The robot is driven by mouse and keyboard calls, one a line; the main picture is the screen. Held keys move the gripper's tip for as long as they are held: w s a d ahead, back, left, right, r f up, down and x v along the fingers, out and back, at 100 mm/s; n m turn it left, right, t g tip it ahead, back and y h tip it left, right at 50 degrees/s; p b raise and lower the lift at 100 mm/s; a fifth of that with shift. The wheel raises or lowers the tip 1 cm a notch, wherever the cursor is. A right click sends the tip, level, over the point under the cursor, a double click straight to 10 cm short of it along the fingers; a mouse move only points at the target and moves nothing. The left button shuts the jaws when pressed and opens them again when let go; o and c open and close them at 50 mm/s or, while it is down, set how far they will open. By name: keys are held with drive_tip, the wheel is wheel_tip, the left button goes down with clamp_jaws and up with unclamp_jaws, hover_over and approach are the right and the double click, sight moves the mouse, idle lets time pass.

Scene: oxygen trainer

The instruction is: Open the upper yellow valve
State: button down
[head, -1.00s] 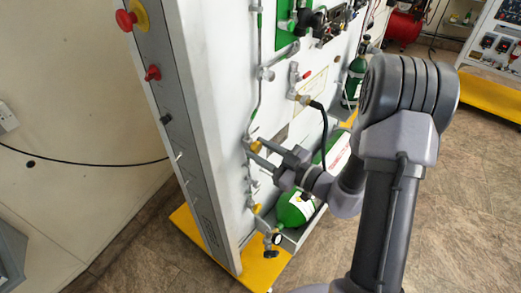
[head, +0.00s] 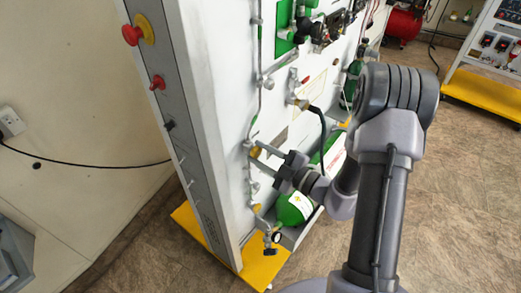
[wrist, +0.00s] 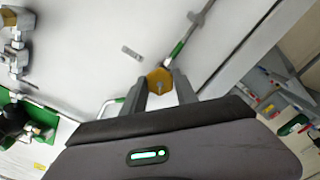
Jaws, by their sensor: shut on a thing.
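The upper yellow valve (head: 255,152) is on the white panel's front, on a thin vertical pipe. In the wrist view the yellow valve knob (wrist: 159,81) shows between my fingertips. My gripper (head: 262,152) reaches in from the right and is shut on this knob; its fingers (wrist: 160,88) lie on either side of it. A lower yellow valve (head: 257,209) sits below on the same line, apart from my gripper.
A green cylinder (head: 294,208) lies low beside the panel, under my gripper. A black hose (head: 322,130) hangs just right of the panel fittings. Open floor (head: 460,200) lies to the right.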

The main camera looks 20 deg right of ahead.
drive_tip(key=n+p, duration=0.1)
drive_tip(key=n, duration=0.2)
drive_tip(key=shift+n, duration=0.4)
drive_tip(key=n, duration=0.3)
drive_tip(key=shift+n, duration=0.3)
drive_tip(key=n, duration=0.3)
drive_tip(key=shift+n, duration=0.4)
drive_tip(key=n+b, duration=0.1)
drive_tip(key=n, duration=0.2)
drive_tip(key=shift+f+n+b, duration=0.1)
drive_tip(key=shift+n+b, duration=0.2)
drive_tip(key=n+b, duration=0.2)
drive_tip(key=n, duration=0.2)
drive_tip(key=shift+n, duration=0.3)
drive_tip(key=n+b, duration=0.2)
drive_tip(key=n, duration=0.1)
drive_tip(key=shift+f+n+b, duration=0.1)
drive_tip(key=shift+n+b, duration=0.2)
drive_tip(key=shift+b, duration=0.05)
drive_tip(key=n+b, duration=0.2)
drive_tip(key=n, duration=0.1)
drive_tip(key=shift+b, duration=0.4)
drive_tip(key=shift+n+b, duration=1.35)
drive_tip(key=shift+n, duration=0.35)
drive_tip(key=shift+r+n, duration=0.2)
drive_tip(key=shift+n, duration=0.1)
